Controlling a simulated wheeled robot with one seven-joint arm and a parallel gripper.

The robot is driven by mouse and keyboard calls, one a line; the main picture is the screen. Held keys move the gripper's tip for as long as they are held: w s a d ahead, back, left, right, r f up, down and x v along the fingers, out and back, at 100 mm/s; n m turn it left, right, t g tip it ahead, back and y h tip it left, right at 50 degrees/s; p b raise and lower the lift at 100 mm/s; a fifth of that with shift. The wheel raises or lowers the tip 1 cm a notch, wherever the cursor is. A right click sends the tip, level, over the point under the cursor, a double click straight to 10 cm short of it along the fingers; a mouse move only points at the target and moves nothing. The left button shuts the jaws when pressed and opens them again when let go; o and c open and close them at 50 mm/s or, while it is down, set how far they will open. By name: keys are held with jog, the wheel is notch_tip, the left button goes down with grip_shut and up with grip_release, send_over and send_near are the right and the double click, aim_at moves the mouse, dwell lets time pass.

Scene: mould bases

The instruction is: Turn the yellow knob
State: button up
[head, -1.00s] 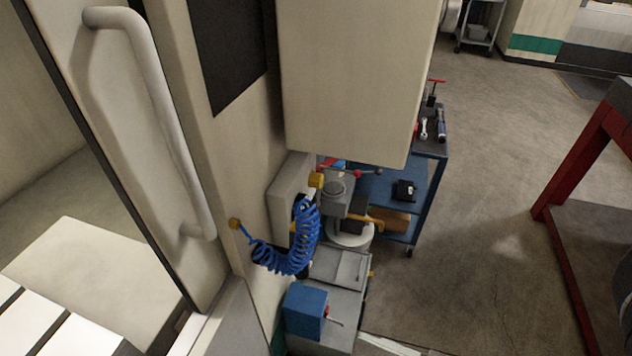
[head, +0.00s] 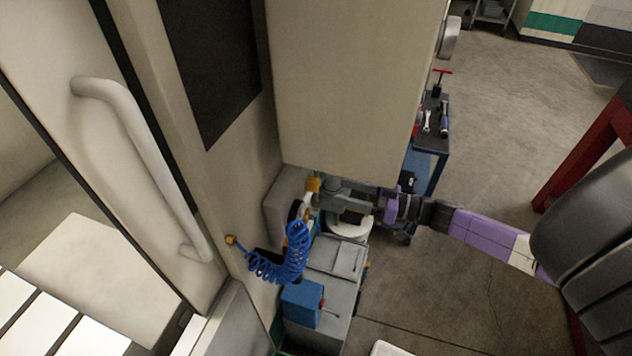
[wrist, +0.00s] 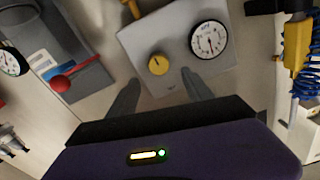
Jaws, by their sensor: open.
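In the wrist view the yellow knob (wrist: 158,65) is a small round dial with a dark pointer mark. It sits on a light grey panel (wrist: 140,42), beside a round white gauge (wrist: 209,40). My gripper (wrist: 160,82) is open and empty, with its two dark fingers pointing towards the panel. The fingertips lie to either side of the knob and a little below it in the picture. I see no contact with the knob. In the head view my purple and grey arm reaches in from the right under the large beige box, and I cannot make out the knob there.
A blue coiled hose (head: 285,258) hangs left of my gripper; its yellow fitting (wrist: 296,55) shows at the wrist view's right. A red ball lever (wrist: 60,83) and another gauge (wrist: 10,62) are at the left. The beige box (head: 355,90) overhangs the work spot. Open floor lies right.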

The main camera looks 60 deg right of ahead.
aim_at(319, 185)
jog(key=w, duration=0.2)
jog(key=w+p, duration=0.1)
jog(key=w, duration=0.2)
jog(key=w+a, duration=0.1)
jog(key=w, duration=0.1)
jog(key=shift+w+p, duration=0.3)
grip_shut()
